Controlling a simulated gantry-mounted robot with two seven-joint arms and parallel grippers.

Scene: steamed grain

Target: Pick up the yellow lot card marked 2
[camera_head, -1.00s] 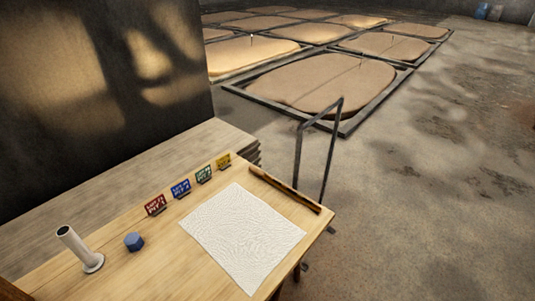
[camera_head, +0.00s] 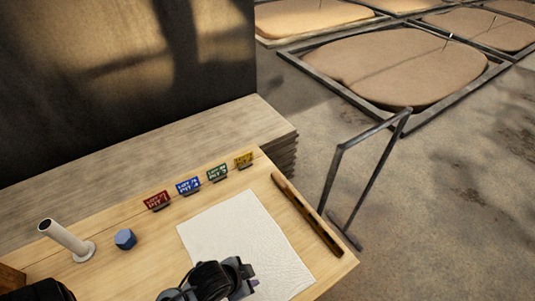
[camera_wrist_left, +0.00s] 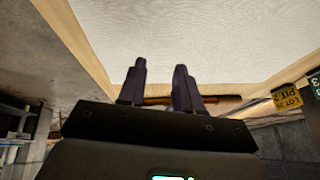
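The yellow lot card (camera_head: 243,160) stands upright at the far right end of a row of cards, beyond the white sheet. It also shows at the right edge of the left wrist view (camera_wrist_left: 287,98), with "PIT 2" legible. My left gripper (camera_wrist_left: 160,66) is open, with a gap between its dark fingers and nothing held. The yellow card is to the right of the fingers and apart from them. In the head view a dark gripper body shows at the bottom, over the near part of the sheet; its fingertips are unclear. I cannot make out my right gripper.
Green (camera_head: 217,173), blue (camera_head: 188,186) and red (camera_head: 157,200) cards stand left of the yellow one. A dark wooden stick (camera_head: 306,214) lies right of the white sheet (camera_head: 235,228). A white tube (camera_head: 66,238) and blue hexagonal block (camera_head: 125,239) stand on the left.

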